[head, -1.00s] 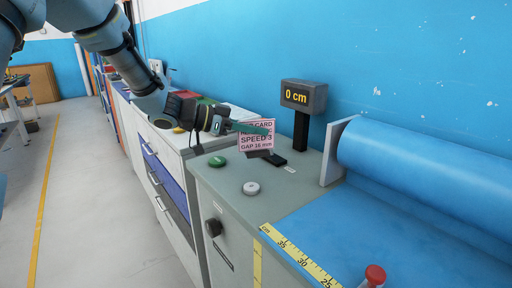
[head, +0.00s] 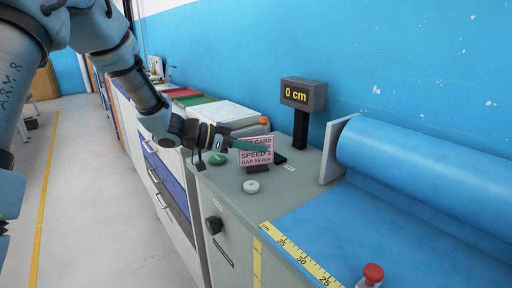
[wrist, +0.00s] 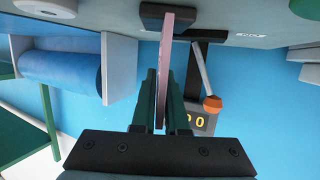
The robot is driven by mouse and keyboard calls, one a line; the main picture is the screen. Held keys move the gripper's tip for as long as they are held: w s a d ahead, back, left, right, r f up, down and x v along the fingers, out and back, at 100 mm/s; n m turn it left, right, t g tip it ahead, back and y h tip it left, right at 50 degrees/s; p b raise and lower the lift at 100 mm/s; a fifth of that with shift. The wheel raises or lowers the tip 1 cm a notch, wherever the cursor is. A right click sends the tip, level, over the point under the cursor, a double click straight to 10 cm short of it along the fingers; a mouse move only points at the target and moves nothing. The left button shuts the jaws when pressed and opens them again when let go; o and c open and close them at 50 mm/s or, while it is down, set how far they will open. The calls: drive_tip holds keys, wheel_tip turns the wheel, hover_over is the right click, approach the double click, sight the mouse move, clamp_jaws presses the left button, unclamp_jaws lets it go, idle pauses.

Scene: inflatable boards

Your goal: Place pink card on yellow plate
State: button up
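The pink card (head: 256,151) stands upright in a small dark base (head: 259,171) over the grey machine top, with printed lines that include "SPEED 3" and "GAP". My gripper (head: 252,147) reaches it from the left, and its green fingers lie across the card. In the wrist view the card (wrist: 163,62) shows edge-on between the two fingers (wrist: 163,105), which are close on both sides of it. I cannot tell whether the base touches the machine top. I cannot make out a yellow plate in either view.
A green button (head: 217,160) and a white knob (head: 251,187) are on the machine top. A blue roll (head: 420,165), a yellow ruler strip (head: 300,260) and a red knob (head: 373,273) lie to the right.

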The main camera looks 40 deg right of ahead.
drive_tip(key=o, duration=0.4)
drive_tip(key=shift+c, duration=0.2)
drive_tip(key=shift+r, duration=0.1)
drive_tip(key=shift+r+p, duration=0.2)
drive_tip(key=shift+p, duration=0.25)
drive_tip(key=b+v, duration=0.3)
drive_tip(key=v, duration=0.9)
drive_tip(key=shift+b, duration=0.35)
